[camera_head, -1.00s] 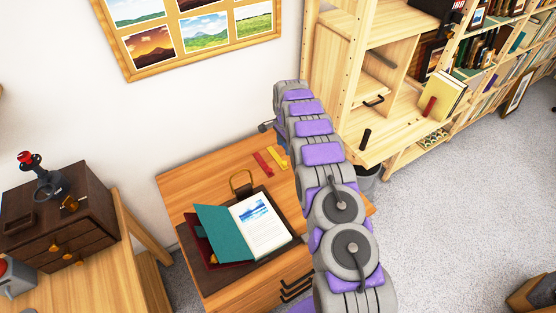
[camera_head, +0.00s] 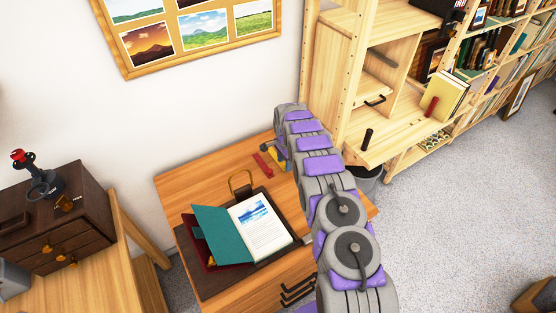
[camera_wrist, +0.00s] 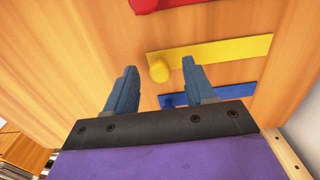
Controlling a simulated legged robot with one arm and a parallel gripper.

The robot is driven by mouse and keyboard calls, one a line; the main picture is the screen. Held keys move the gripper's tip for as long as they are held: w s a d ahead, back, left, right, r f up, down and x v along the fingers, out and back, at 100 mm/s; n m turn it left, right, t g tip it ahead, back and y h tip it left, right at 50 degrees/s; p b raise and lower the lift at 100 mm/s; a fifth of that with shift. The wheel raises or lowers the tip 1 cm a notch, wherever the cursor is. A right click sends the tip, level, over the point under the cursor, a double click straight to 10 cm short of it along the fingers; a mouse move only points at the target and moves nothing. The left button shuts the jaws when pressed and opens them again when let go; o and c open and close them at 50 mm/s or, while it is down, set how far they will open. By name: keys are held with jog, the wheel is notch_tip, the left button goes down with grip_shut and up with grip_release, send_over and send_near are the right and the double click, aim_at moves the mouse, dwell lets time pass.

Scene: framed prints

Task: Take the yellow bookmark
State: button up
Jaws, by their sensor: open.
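The yellow bookmark (camera_wrist: 228,48) lies flat on the wooden desk, with a round yellow knob at its left end. My gripper (camera_wrist: 158,66) is open and empty. In the wrist view its two blue fingers stand on either side of the knob's lower part, with the right fingertip near the strip's lower edge. I cannot tell their height above the desk or whether they touch it. In the head view my arm and gripper hide most of the yellow bookmark.
A red bookmark (camera_head: 263,165) lies beside the yellow one, and a blue bookmark (camera_wrist: 215,96) lies on the other side, partly behind a finger. An open book (camera_head: 262,226) rests on a dark mat at the desk's front. A wooden shelf (camera_head: 390,135) stands to the right.

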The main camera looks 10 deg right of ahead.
jog(key=shift+a, duration=0.15)
jog(key=c, duration=0.5)
grip_shut()
jog(key=shift+r, duration=0.1)
